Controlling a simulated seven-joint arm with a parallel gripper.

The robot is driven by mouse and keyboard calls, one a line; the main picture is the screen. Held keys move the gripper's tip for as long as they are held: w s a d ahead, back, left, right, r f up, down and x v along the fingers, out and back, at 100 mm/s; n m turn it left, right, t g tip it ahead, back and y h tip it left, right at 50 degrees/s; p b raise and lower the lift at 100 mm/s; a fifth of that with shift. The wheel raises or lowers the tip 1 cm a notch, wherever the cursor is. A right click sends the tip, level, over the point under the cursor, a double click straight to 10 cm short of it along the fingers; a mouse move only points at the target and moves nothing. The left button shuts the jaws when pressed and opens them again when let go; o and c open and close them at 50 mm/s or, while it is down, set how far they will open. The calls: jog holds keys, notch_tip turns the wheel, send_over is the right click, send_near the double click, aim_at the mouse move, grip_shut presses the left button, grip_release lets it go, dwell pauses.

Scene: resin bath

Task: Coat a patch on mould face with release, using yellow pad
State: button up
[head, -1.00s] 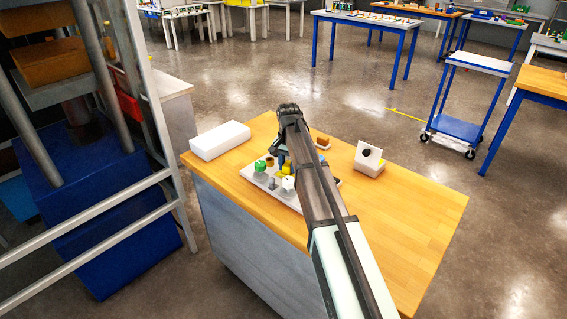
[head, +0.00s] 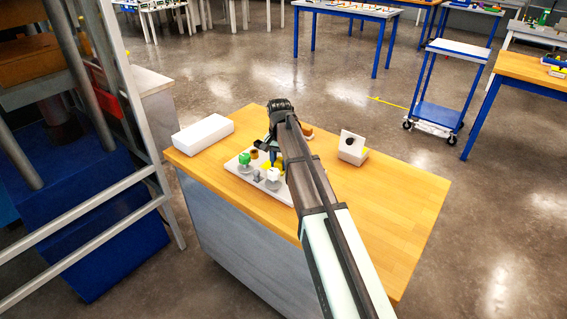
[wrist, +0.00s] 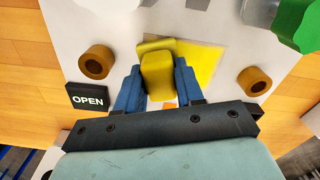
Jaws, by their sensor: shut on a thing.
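The yellow pad (wrist: 157,76) is between the two blue fingers of my gripper (wrist: 158,70), which is shut on it. In the wrist view the pad is over a white plate (wrist: 125,22), apparently the mould face, and overlaps the left part of a flat yellow square (wrist: 205,62). I cannot tell whether the pad touches the plate. In the head view the white plate (head: 234,165) lies on the wooden table, and my arm hides part of it and most of the gripper.
Brown rings (wrist: 97,62) (wrist: 254,80) stand on either side of the pad. A green knob (wrist: 300,25) and an OPEN label (wrist: 88,97) are near. A white block (head: 203,134) and a white holder with a black disc (head: 352,147) stand on the table (head: 400,200). Its right side is clear.

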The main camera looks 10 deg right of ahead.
jog(key=shift+w+a, duration=2.75)
jog(key=shift+w, duration=0.05)
jog(key=shift+s+d, duration=3.55)
jog(key=shift+s, duration=0.1)
notch_tip(320, 180, up, 8)
jog(key=shift+r, duration=0.1)
